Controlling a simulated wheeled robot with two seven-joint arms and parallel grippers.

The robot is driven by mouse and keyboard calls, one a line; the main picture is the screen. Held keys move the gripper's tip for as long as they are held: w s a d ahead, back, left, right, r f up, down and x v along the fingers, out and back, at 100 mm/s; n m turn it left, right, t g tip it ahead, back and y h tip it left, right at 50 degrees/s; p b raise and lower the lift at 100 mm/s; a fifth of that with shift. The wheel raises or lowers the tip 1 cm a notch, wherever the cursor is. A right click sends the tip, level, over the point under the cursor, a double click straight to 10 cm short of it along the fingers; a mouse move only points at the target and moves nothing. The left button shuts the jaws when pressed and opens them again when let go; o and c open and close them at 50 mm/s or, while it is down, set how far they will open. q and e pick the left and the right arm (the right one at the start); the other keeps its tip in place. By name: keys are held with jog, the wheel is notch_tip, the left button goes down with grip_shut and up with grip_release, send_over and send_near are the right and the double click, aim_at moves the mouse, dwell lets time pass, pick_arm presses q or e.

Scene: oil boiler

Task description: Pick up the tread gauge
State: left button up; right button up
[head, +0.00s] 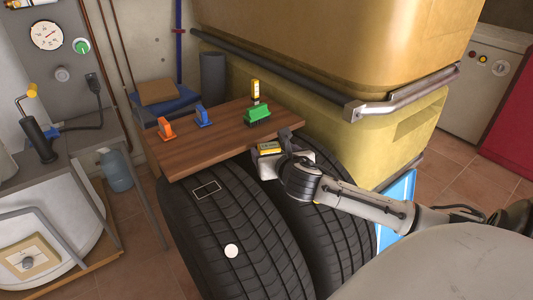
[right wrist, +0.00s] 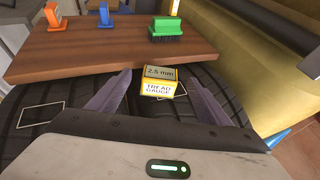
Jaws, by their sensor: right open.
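The tread gauge (right wrist: 160,83) is a small yellow and white block, marked "2.5 mm" and "TREAD GAUGE". In the right wrist view it sits between the two spread fingers of my right gripper (right wrist: 158,76), with a gap showing on each side. In the head view the gauge (head: 269,148) shows as a yellow patch at my right gripper (head: 267,158), over the tyres beside the board's near edge. My right gripper is open. My left gripper is not in view.
A wooden board (head: 205,145) lies just beyond the gripper and carries an orange item (head: 166,128), a blue item (head: 203,116), a green brush (head: 257,115) and a yellow item (head: 255,90). A white rectangle outline (head: 207,189) and white disc (head: 231,250) mark the left tyre (head: 240,220). A yellow tank (head: 300,120) stands behind.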

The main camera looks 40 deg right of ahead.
aim_at(271, 151)
jog(key=x, duration=0.2)
jog(key=f+b+x, duration=0.1)
jog(key=x, duration=0.2)
jog(key=shift+s, duration=0.25)
jog(key=shift+w+d+f+b, duration=0.15)
jog(key=shift+w+f+b, duration=0.05)
jog(key=shift+w+b, duration=0.2)
jog(key=shift+w+r, duration=0.1)
jog(key=c, duration=1.3)
